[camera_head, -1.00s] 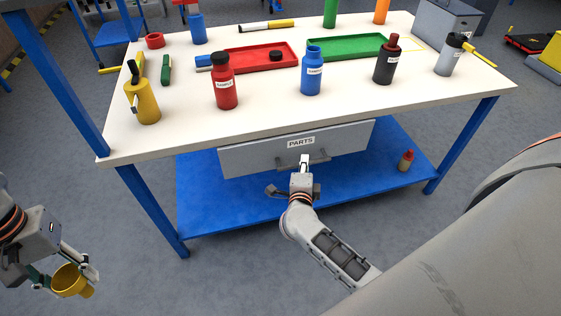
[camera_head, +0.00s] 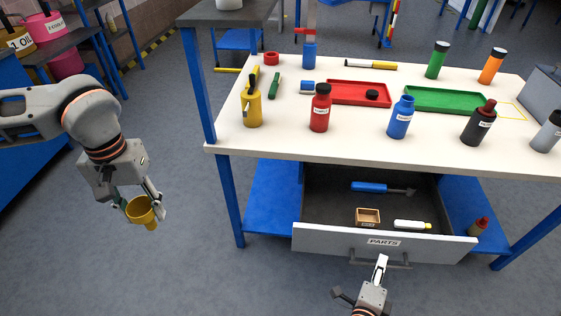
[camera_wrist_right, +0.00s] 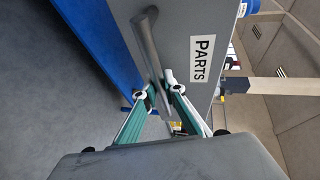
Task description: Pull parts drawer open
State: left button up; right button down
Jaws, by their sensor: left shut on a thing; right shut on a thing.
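The parts drawer (camera_head: 330,238) hangs under the white workbench, pulled well out, its grey front labelled PARTS. Inside lie a blue-handled tool (camera_head: 370,187), a small wooden box (camera_head: 368,217) and a white tube (camera_head: 410,224). My right gripper (camera_head: 380,266) is at the drawer's grey bar handle (camera_head: 366,262). In the right wrist view its fingers (camera_wrist_right: 162,94) are closed around the handle bar (camera_wrist_right: 150,55). My left gripper (camera_head: 139,200) is shut on a yellow cup (camera_head: 141,213), held in the air left of the bench, clear of it.
The bench top (camera_head: 300,140) holds several bottles, a red tray (camera_head: 350,102), a green tray (camera_head: 430,110) and a yellow can (camera_head: 252,108). Blue legs (camera_head: 230,195) stand at the bench's corners. A small red-capped bottle (camera_head: 478,227) is beside the drawer. The floor at left is clear.

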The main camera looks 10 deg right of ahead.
jog(key=shift+s+a+p, duration=0.15)
jog(key=shift+s+a, duration=0.1)
jog(key=shift+s, duration=0.7)
jog(key=shift+s+a+p, duration=0.15)
jog(key=shift+s+a, duration=0.1)
jog(key=shift+s, duration=0.65)
jog(key=c, duration=2.1)
grip_release()
jog(key=v, duration=0.7)
jog(key=shift+s+a, duration=0.15)
jog(key=shift+s, duration=0.05)
